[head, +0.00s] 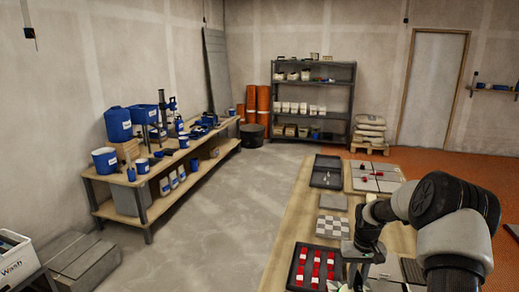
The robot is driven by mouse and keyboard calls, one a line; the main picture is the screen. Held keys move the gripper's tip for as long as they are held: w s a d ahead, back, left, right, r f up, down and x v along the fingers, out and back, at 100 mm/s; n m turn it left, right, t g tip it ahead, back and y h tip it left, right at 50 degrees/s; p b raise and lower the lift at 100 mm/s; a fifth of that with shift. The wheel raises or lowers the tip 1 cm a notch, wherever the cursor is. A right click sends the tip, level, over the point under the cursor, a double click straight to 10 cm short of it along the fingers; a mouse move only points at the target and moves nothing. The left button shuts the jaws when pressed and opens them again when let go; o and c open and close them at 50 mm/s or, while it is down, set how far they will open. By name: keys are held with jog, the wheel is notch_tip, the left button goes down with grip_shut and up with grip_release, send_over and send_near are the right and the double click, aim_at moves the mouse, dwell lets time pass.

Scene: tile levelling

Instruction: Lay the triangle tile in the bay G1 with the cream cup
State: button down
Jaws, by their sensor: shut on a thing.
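My gripper (357,274) hangs low over the right side of the long wooden table (286,222), at the bottom of the head view. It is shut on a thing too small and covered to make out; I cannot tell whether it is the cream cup. I cannot pick out the triangle tile or read any mark for bay G1. Grey slabs (375,184) with small red pieces on them lie at the table's far end.
A dark tray (290,279) with several red and white pieces lies left of my gripper. A checkered grey-and-white panel (331,226) and a dark tray (326,165) lie farther back. A workbench (165,177) with blue containers stands left, across open floor (222,215).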

jog(key=shift+a+r, duration=0.1)
jog(key=shift+a, duration=0.05)
jog(key=shift+r+p, duration=2.65)
jog(key=shift+r, duration=2.3)
jog(key=shift+d, duration=0.2)
jog(key=s+d+m, duration=0.2)
jog(key=s+d, duration=1.7)
jog(key=d, duration=0.4)
jog(key=shift+f, duration=0.25)
jog(key=shift+f+b, duration=1.75)
jog(key=shift+f, duration=0.75)
jog(key=shift+f, duration=0.25)
